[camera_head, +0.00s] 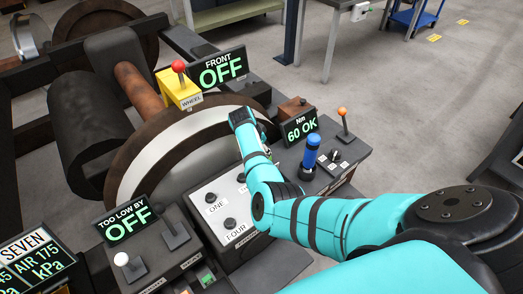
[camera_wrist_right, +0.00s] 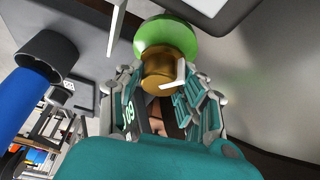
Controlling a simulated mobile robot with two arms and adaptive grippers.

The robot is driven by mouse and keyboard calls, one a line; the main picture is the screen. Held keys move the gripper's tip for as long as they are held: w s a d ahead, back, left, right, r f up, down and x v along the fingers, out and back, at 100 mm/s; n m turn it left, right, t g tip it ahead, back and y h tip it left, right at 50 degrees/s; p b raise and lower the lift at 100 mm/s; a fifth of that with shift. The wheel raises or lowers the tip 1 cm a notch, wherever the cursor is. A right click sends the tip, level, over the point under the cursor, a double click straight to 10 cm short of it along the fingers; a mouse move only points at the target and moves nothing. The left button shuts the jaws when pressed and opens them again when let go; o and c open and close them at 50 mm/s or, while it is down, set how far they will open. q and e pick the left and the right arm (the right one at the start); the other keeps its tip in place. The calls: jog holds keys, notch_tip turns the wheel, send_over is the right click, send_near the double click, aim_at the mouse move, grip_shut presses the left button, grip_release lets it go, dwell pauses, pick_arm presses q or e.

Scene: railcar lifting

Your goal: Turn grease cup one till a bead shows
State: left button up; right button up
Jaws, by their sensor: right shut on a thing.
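In the right wrist view, a brass cup body (camera_wrist_right: 160,68) with a green rounded part (camera_wrist_right: 168,38) sits between the fingers of my right gripper (camera_wrist_right: 163,82). The fingers are shut on the brass part. A pale angled mark (camera_wrist_right: 174,78) shows on the brass; I cannot tell whether it is a bead. In the head view, my right arm reaches over the console to the wheel's edge, and the cup is hidden there. The white panel (camera_head: 207,222) has dark knobs labelled ONE (camera_head: 211,197) and FOUR (camera_head: 230,223). My left gripper is not in view.
A large wheel (camera_head: 125,185) stands behind the console. A yellow WHEEL box (camera_head: 179,92) with a red-topped lever is beyond. A blue cylinder (camera_head: 311,153) stands upright right of my arm.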

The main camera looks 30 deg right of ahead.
jog(key=o, duration=1.1)
jog(key=shift+o, duration=0.2)
jog(key=v, duration=1.2)
